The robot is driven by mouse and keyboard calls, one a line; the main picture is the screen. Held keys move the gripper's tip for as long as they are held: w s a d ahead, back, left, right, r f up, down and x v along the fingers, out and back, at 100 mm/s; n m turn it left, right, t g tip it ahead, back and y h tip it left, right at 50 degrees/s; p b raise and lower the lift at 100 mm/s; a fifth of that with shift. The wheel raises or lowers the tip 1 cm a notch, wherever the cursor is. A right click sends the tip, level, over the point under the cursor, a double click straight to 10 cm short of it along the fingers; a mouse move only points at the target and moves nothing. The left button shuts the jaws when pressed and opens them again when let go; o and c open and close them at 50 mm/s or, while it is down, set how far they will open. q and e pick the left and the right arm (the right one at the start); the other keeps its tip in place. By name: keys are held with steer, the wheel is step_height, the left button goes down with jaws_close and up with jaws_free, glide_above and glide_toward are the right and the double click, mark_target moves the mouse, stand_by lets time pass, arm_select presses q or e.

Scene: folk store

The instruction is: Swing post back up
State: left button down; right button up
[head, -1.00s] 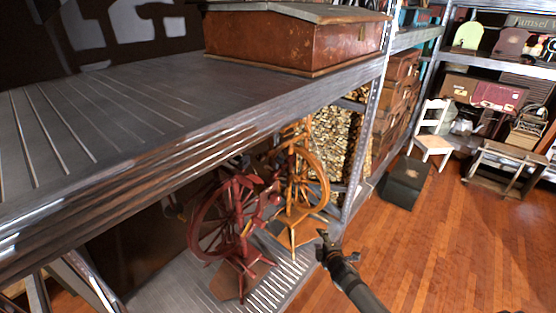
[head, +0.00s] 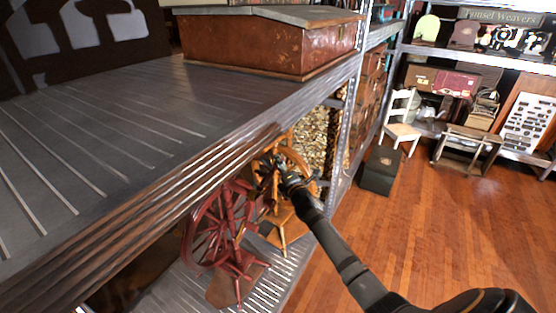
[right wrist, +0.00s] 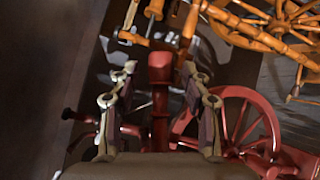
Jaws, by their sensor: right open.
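My right gripper (head: 284,169) is open and reaches in under the shelf, near the two spinning wheels. In the right wrist view its two fingers (right wrist: 158,72) stand on either side of a dark red post (right wrist: 160,98). The fingers do not visibly touch it, and I cannot tell how deep between them it is. The post seems to belong to the red spinning wheel (head: 213,229), whose spoked wheel shows in the right wrist view (right wrist: 232,123). In the head view I cannot make out the post clearly beside my gripper. My left gripper is not in view.
An orange wooden spinning wheel (head: 284,220) stands close behind the red one, partly hidden by my gripper. The metal shelf (head: 110,130) overhangs both, carrying a brown wooden chest (head: 265,45). A shelf upright (head: 352,105) stands to the right. The wooden floor (head: 430,230) is mostly clear.

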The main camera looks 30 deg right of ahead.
steer(key=shift+w+d, duration=0.2)
steer(key=shift+w, duration=0.85)
steer(key=shift+c, duration=0.3)
jaws_close()
